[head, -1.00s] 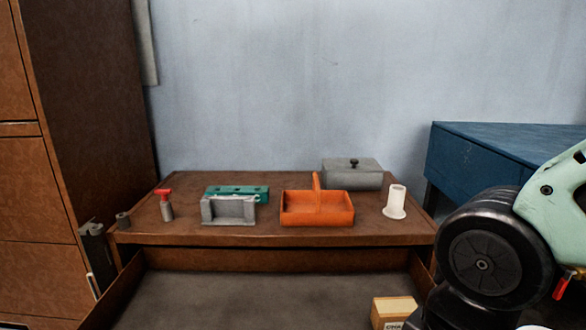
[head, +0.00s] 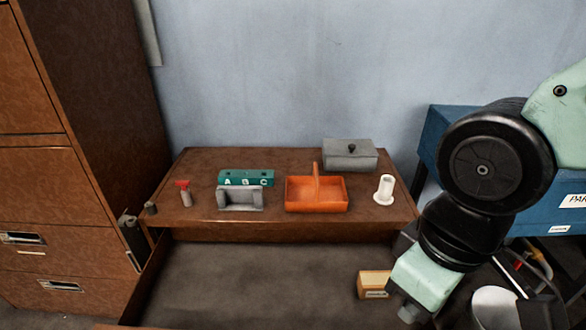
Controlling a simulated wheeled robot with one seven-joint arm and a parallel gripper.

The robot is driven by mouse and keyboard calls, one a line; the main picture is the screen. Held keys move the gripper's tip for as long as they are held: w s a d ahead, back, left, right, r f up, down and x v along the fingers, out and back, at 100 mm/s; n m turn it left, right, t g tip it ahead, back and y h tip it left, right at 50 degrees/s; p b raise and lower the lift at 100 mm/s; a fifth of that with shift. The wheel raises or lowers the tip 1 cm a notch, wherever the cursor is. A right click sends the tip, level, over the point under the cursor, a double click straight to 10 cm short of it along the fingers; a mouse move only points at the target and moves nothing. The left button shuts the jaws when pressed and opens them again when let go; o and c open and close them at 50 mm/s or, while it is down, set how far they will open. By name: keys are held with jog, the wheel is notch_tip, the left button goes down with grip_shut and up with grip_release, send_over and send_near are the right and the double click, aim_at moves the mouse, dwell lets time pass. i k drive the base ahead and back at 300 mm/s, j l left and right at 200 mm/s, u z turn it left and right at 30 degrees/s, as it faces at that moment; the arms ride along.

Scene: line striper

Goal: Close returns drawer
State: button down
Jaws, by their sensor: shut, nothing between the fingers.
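The drawer (head: 240,285) under the brown table stands pulled out, with its dark grey floor in full view. Its left wall (head: 150,275) runs toward me, and a bit of its front edge shows at the bottom left. A small light wooden box (head: 374,285) with a label lies inside at the right. No label naming the drawer shows. My arm comes down at the right, over or beside the drawer's right side, and hides part of it. My gripper's fingers are not in view.
On the brown table (head: 290,222) stand an orange basket (head: 316,195), a teal A-B-C block (head: 246,178), a grey holder (head: 240,199), a grey lidded box (head: 350,155), a white spool (head: 384,190) and a red-topped item (head: 185,194). A brown cabinet (head: 45,190) is left, a blue one (head: 565,190) right.

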aim_at(192, 278)
jog(key=u, duration=0.75)
